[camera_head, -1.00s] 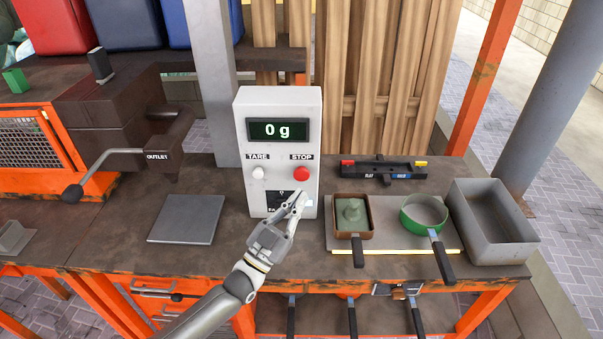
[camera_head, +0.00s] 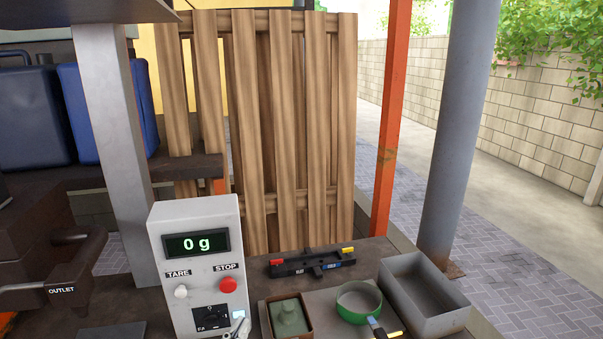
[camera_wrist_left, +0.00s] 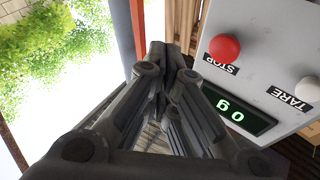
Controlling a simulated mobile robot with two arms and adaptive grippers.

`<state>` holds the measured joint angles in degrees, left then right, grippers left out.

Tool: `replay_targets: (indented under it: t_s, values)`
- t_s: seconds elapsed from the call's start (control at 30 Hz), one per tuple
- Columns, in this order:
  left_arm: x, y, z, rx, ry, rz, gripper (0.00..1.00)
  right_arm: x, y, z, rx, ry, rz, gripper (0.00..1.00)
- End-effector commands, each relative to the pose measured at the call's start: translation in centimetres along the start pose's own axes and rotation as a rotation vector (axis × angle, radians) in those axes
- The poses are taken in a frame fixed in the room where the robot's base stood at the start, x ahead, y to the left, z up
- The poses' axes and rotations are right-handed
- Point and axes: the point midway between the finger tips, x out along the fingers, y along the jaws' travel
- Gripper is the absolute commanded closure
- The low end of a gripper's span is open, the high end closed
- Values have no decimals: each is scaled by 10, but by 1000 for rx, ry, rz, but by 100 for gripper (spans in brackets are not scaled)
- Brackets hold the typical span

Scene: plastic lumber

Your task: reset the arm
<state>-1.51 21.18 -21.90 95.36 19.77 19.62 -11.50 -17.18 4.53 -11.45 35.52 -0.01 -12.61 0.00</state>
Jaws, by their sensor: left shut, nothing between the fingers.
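My left gripper (camera_head: 238,328) shows only by its tip at the bottom edge of the head view, in front of the lower right of the white control box. In the left wrist view my left gripper (camera_wrist_left: 172,60) is shut with nothing between its fingers. The control box (camera_head: 200,226) carries a display (camera_head: 196,244) reading 0 g, a white TARE knob (camera_head: 181,291) and a red STOP button (camera_head: 228,285). The STOP button also shows in the left wrist view (camera_wrist_left: 224,47), beside the fingers and apart from them. The rest of my left arm is out of the head view.
Right of the box are a brown tray with a green block (camera_head: 289,317), a green round pan (camera_head: 345,307), a grey bin (camera_head: 396,293) and a black bar tool (camera_head: 304,264). A grey post (camera_head: 117,130) and a dark OUTLET machine (camera_head: 45,275) stand left. A wooden fence (camera_head: 270,130) stands behind.

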Motion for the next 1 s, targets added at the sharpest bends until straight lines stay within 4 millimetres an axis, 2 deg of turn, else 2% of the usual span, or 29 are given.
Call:
replay_targets:
  t_s: [0.1,0.27,0.47,0.7,1.0]
  values:
    - [-13,21,16,-32,-152,28,100,0,0,0,0,0,0,60]
    - [-38,41,36,-65,-364,55,100,0,1,0,0,0,1,60]
    - [-85,57,55,-100,-636,65,100,0,1,0,0,0,1,60]
    - [-160,64,64,-141,-972,39,100,0,1,0,-1,0,1,60]
    - [-257,63,51,-194,-1331,-30,100,0,1,0,-1,0,1,60]
